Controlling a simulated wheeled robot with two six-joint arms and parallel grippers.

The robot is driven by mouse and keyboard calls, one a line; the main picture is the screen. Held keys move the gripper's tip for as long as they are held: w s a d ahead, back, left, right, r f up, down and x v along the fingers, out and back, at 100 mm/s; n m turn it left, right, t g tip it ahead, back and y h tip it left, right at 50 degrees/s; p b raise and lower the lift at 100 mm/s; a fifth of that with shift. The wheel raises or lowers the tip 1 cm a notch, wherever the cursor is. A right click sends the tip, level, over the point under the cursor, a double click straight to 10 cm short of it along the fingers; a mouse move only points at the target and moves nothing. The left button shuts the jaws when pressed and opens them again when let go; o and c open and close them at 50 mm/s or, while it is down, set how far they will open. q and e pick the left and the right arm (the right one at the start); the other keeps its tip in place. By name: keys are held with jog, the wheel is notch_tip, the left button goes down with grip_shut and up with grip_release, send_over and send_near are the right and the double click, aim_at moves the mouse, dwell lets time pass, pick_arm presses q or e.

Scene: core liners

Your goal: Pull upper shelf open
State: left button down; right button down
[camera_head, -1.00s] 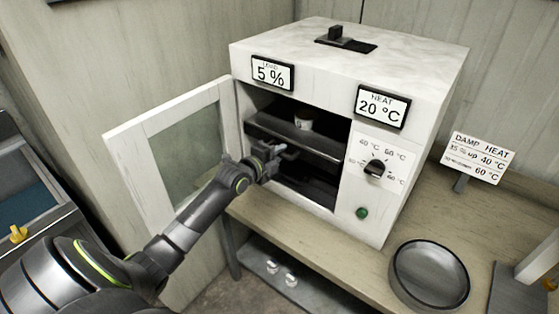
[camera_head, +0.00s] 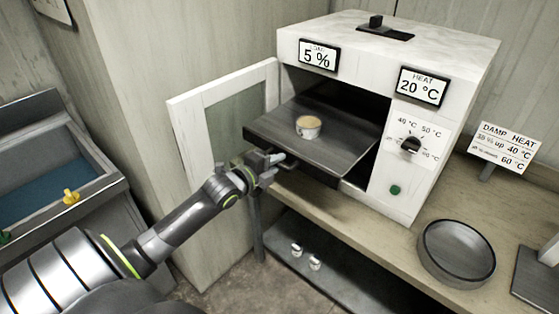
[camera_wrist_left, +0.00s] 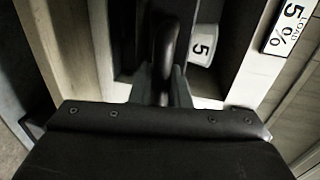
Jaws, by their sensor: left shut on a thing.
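The dark upper shelf (camera_head: 345,142) sticks out of the white oven (camera_head: 300,84) through its open front. A small white cup (camera_head: 308,128) with tan contents stands on the shelf; in the left wrist view the cup (camera_wrist_left: 204,46) shows a "5" on its side. My left gripper (camera_head: 277,160) is at the shelf's front edge. In the left wrist view the gripper (camera_wrist_left: 167,75) is shut on the dark shelf handle (camera_wrist_left: 167,40). My right gripper is in neither view.
The oven door (camera_head: 222,125) stands open on the left, behind my left arm. A round grey bowl (camera_head: 457,253) sits on the wooden bench to the right. A sign (camera_head: 506,147) stands behind it. A sink (camera_head: 48,165) is at the far left.

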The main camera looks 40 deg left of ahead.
pick_arm(q)
jog(key=shift+s, duration=0.1)
dwell(0.3)
jog(key=c, duration=1.7)
grip_release()
jog(key=shift+p+v, duration=2.2)
jog(key=shift+v, duration=6.45)
jog(key=shift+r, duration=0.1)
